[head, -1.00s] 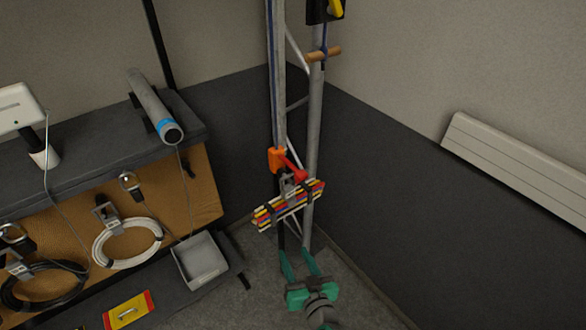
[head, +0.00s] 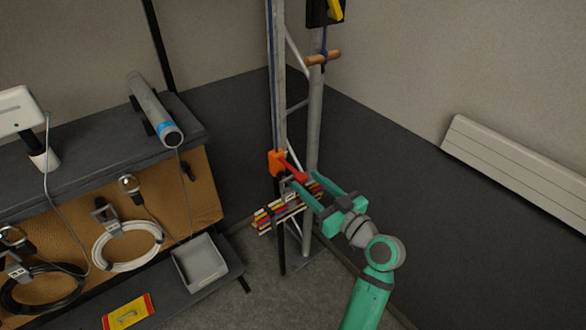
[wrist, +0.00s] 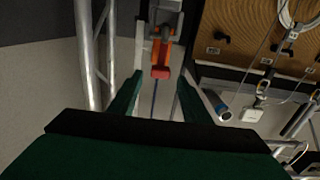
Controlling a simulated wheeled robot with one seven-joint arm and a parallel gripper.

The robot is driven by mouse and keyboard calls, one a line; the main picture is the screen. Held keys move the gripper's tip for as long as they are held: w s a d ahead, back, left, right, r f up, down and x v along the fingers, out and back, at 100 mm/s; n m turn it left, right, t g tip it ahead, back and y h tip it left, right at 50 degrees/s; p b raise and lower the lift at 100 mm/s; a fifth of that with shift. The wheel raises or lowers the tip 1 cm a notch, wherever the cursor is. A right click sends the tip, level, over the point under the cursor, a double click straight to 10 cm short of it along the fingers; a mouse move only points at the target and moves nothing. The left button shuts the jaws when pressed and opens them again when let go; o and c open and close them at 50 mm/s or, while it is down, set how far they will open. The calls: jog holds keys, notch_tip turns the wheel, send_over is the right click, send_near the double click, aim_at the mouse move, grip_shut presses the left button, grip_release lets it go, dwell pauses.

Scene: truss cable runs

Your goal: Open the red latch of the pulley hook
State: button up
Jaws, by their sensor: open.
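The pulley hook's red latch (head: 292,170) slants down to the right from an orange block (head: 276,162) on the metal truss (head: 314,130). A bundle of colored cables (head: 276,212) hangs just below it. My gripper (head: 308,186) is open, its green fingers pointing up and left beside the latch and in front of part of the bundle. In the wrist view the red latch (wrist: 161,72) and the orange block (wrist: 166,34) show ahead, between and beyond the fingertips (wrist: 160,88). I cannot tell whether a finger touches the latch. The hook itself is partly hidden.
A workbench (head: 90,158) with a pegboard of coiled cables stands left. A grey bin (head: 200,262) and a yellow-red plate (head: 128,312) are on its lower shelf. A wooden handle (head: 323,57) hangs higher on the truss. A white wall heater (head: 520,165) is right.

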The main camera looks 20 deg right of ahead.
aim_at(293, 169)
jog(key=x, duration=0.7)
jog(key=shift+d+f, duration=0.1)
jog(key=shift+w, duration=0.4)
jog(key=shift+a, duration=0.35)
jog(key=shift+d, duration=0.15)
grip_shut()
